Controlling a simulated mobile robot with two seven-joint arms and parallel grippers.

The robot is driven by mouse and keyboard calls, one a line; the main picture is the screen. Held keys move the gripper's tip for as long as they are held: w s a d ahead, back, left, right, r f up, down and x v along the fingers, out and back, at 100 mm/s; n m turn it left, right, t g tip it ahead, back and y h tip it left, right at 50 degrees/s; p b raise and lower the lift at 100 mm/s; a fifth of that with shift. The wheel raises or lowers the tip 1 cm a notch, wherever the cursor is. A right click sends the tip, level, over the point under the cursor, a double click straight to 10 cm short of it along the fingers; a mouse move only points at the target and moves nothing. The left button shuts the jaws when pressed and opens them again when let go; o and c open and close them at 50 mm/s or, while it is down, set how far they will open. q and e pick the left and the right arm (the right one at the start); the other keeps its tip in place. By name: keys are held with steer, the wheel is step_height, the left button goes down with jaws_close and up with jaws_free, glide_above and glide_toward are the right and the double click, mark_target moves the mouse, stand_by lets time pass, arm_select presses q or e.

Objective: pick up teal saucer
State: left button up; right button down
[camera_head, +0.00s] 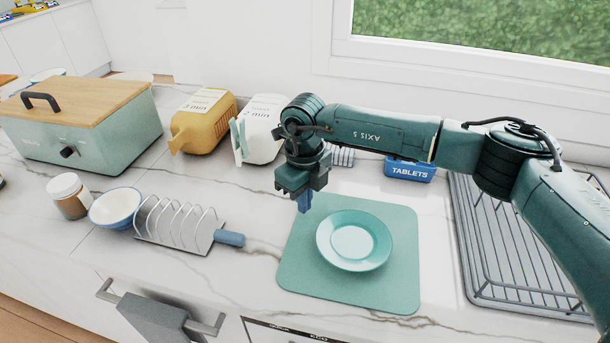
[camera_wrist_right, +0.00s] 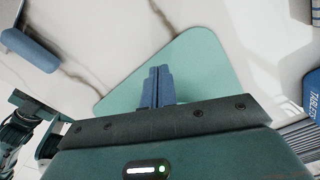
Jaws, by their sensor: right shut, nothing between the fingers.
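The teal saucer (camera_head: 354,240) lies flat on a green mat (camera_head: 297,270) on the marble counter in the head view. My right gripper (camera_head: 305,203) is above the mat's far left corner, to the left of and behind the saucer. Its blue fingers point down, shut together with nothing between them. In the right wrist view the shut fingers (camera_wrist_right: 157,86) show over the mat (camera_wrist_right: 200,60); the saucer is not in that view.
A toast rack (camera_head: 180,222) with a blue handle lies left of the mat. A wire drying rack (camera_head: 515,255) stands to its right. A blue tablets box (camera_head: 410,170) is behind it. A bowl (camera_head: 115,207), jar (camera_head: 69,195) and bread box (camera_head: 80,125) are further left.

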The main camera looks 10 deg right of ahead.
mark_target(319, 224)
steer(key=shift+s+d+f+p, duration=0.15)
steer(key=shift+s+d+p, duration=0.25)
steer(key=shift+s+d, duration=0.15)
steer(key=shift+s+d+f+p, duration=0.15)
steer(key=shift+s+d+p, duration=0.25)
steer(key=shift+s, duration=0.2)
steer(key=shift+s+d, duration=0.25)
arm_select(q)
steer(key=shift+a+r+y, duration=0.2)
steer(key=shift+a+y, duration=0.1)
arm_select(e)
steer(key=shift+s+f, duration=0.1)
steer(key=shift+s, duration=0.05)
arm_select(q)
steer(key=shift+f, duration=0.1)
arm_select(e)
steer(key=shift+d, duration=0.1)
